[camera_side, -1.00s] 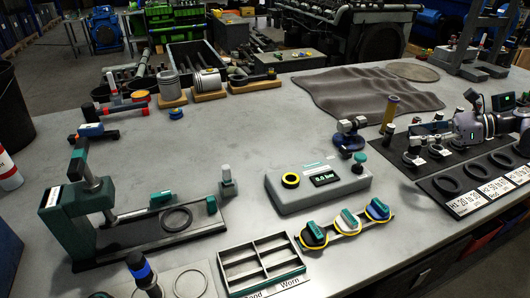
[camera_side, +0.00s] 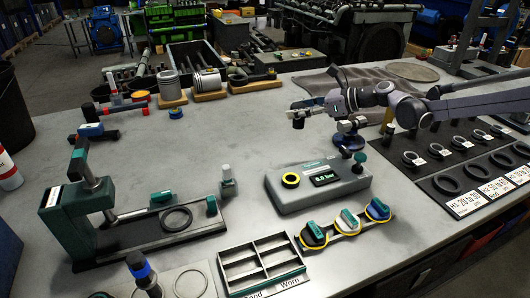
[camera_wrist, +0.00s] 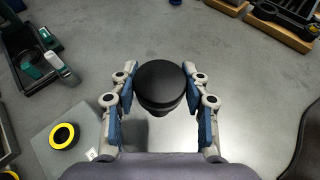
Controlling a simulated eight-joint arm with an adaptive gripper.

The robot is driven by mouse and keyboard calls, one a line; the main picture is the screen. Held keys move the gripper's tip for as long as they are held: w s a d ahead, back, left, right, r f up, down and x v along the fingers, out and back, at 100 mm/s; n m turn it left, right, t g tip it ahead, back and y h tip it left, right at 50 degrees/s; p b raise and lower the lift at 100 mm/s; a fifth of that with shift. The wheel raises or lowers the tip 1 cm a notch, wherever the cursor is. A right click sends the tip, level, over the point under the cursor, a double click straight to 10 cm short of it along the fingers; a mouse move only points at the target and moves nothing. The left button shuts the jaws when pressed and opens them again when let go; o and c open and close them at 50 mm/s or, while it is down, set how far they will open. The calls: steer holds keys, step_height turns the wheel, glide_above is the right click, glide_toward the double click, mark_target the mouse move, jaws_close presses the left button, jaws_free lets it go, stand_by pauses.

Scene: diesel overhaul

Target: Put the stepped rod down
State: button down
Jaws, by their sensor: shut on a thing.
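My gripper (camera_side: 302,112) is shut on the stepped rod (camera_wrist: 160,85). In the wrist view the rod shows as a wide, black, round end between the two fingers (camera_wrist: 160,100), with a narrower part just visible below it. In the side view the rod (camera_side: 298,123) is a small dark shape at the fingertips, held above the table beyond the grey pressure box. Its lower end and full length are hard to make out.
The grey box with the gauge display (camera_side: 330,195) stands below and nearer the camera. A small stand with a blue base (camera_side: 350,140) is close to the arm. A dark cloth (camera_side: 430,92) lies behind. The table's middle left (camera_side: 250,130) is clear.

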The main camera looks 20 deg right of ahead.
steer(key=shift+w+a+f, duration=0.45)
steer(key=shift+a+f, duration=1.35)
steer(key=shift+a, duration=0.15)
steer(key=shift+w+a+f, duration=0.45)
steer(key=shift+a+f, duration=1.4)
steer(key=shift+a, duration=0.05)
steer(key=shift+w+a+f, duration=0.45)
steer(key=shift+a+f, duration=1.35)
steer(key=shift+a, duration=0.15)
steer(key=shift+f, duration=0.1)
steer(key=c, duration=0.7)
jaws_free()
steer(key=shift+f, duration=0.1)
steer(key=shift+o, duration=0.2)
